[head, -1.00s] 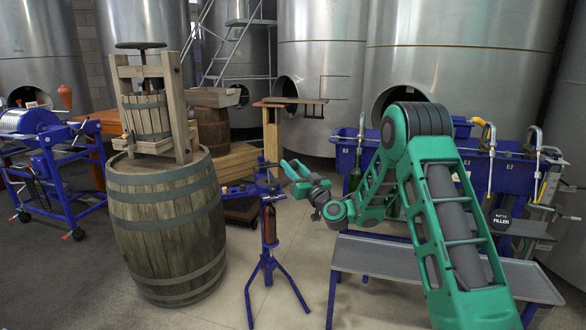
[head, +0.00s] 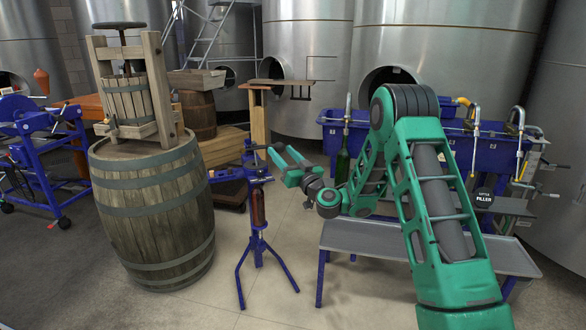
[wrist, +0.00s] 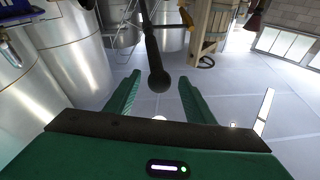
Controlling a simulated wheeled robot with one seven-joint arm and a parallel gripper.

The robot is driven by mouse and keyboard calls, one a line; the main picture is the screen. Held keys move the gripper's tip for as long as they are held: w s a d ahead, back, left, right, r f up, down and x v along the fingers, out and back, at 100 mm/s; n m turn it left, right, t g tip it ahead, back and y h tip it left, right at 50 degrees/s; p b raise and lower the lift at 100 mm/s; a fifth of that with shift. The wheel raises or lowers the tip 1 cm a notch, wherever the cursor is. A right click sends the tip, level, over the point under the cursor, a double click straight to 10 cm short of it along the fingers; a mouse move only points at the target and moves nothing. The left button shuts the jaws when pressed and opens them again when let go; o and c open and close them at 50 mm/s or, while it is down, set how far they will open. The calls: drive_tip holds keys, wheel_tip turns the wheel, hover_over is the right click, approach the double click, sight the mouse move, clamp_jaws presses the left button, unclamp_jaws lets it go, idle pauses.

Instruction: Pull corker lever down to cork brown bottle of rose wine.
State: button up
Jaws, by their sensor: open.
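The corker (head: 257,240) is a blue tripod stand left of centre in the head view. The brown bottle (head: 258,207) stands upright in it, below the blue head. My green gripper (head: 280,152) is open, just right of and above the corker's head. In the wrist view a dark lever (wrist: 155,50) with a rounded knob end reaches down toward the gap between my open fingers (wrist: 157,88). The fingers do not close on it. Whether the knob lies between the fingers in depth is unclear. The lever is small and hard to make out in the head view.
A wooden barrel (head: 155,215) with a press on top stands left of the corker. A grey bench (head: 390,242) and blue filler trough (head: 455,150) with a green bottle (head: 342,165) stand right. Steel tanks line the back. Floor in front of the corker is clear.

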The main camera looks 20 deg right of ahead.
drive_tip(key=v, duration=0.7)
drive_tip(key=shift+s+d+f, duration=0.15)
drive_tip(key=shift+s+d, duration=0.05)
idle(0.3)
drive_tip(key=shift+a, duration=0.15)
